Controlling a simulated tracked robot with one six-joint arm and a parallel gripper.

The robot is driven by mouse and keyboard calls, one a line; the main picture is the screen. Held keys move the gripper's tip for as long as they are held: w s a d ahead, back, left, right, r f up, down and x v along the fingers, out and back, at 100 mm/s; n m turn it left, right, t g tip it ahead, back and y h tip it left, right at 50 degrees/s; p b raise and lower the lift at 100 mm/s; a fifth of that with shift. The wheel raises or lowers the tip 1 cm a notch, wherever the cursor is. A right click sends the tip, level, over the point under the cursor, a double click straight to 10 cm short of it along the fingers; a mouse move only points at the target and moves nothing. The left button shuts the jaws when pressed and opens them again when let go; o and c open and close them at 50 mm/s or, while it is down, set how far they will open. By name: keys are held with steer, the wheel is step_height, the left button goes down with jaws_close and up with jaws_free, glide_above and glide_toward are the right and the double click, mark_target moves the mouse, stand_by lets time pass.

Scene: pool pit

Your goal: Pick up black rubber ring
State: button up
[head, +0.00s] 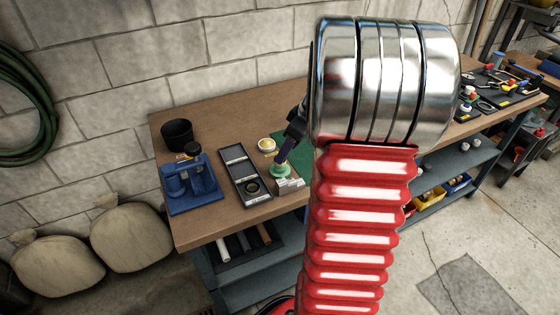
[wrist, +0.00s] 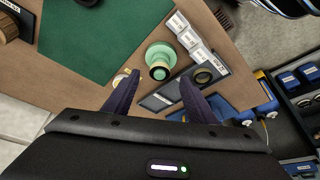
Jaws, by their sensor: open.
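A black ring (head: 252,194) lies in the near end of a long dark tray (head: 232,153) on the workbench.
A blue fixture (head: 190,188) and black cup (head: 177,134) stand left of the tray. A pale round dish (head: 267,144) and green mat (wrist: 110,35) lie nearby. White labelled blocks (wrist: 187,37) stand beside the post. The mat's middle looks clear.

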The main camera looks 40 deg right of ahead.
steer(key=shift+x, duration=1.9)
steer(key=shift+c, duration=0.5)
steer(key=c, duration=1.1)
steer(key=shift+r, duration=0.15)
step_height(320, 180, up, 10)
